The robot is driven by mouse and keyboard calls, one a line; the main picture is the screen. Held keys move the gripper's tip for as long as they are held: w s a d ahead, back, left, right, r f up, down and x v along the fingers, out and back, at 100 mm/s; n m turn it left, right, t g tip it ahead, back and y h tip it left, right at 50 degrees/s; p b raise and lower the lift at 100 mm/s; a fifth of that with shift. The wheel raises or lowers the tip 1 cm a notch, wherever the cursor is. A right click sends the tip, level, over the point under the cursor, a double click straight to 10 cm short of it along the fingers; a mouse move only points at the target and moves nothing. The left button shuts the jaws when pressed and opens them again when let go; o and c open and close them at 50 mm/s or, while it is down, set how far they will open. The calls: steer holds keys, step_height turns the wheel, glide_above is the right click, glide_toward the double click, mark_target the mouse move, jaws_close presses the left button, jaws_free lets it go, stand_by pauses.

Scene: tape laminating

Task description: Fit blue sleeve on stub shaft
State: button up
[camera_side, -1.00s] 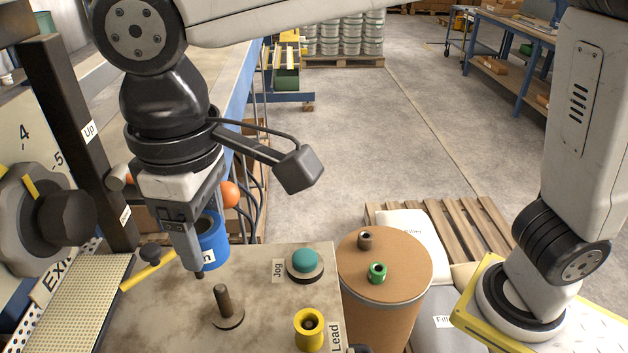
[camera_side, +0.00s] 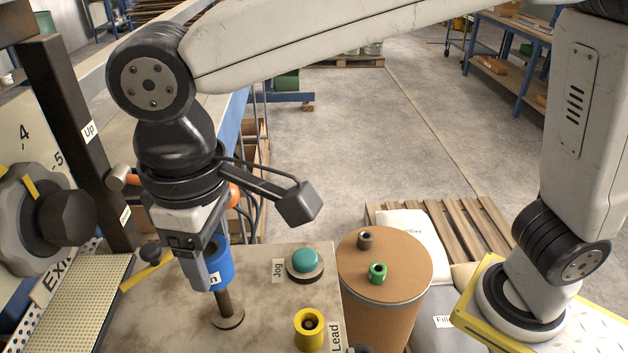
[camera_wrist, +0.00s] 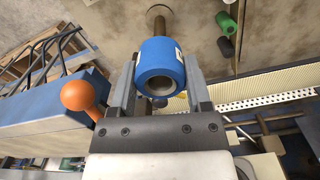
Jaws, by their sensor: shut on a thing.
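The blue sleeve (camera_side: 218,268) is held upright by my gripper (camera_side: 207,282), which is shut on it. In the wrist view the blue sleeve (camera_wrist: 160,64) sits between the two fingers of my gripper (camera_wrist: 160,88), its bore facing the camera. The stub shaft (camera_side: 224,303) stands upright from a round base on the worn panel. The sleeve's lower end is at the shaft's top, and the shaft shows below it. In the wrist view the shaft (camera_wrist: 159,26) shows beyond the sleeve. I cannot tell whether its tip is inside the bore.
A yellow sleeve (camera_side: 309,330) stands at the panel's front by the "Lead" label. A teal Jog button (camera_side: 305,261) is to the right. A drum (camera_side: 400,248) beside the panel bears a green collar (camera_side: 377,272) and a dark one (camera_side: 365,239). An orange ball (camera_wrist: 80,95) is near.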

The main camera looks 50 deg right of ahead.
mark_target(219, 287)
steer(key=shift+f, duration=2.85)
steer(key=shift+f, duration=0.2)
steer(key=o, duration=1.3)
steer(key=shift+o, duration=0.2)
steer(key=shift+r, duration=0.15)
steer(key=shift+r, duration=3.8)
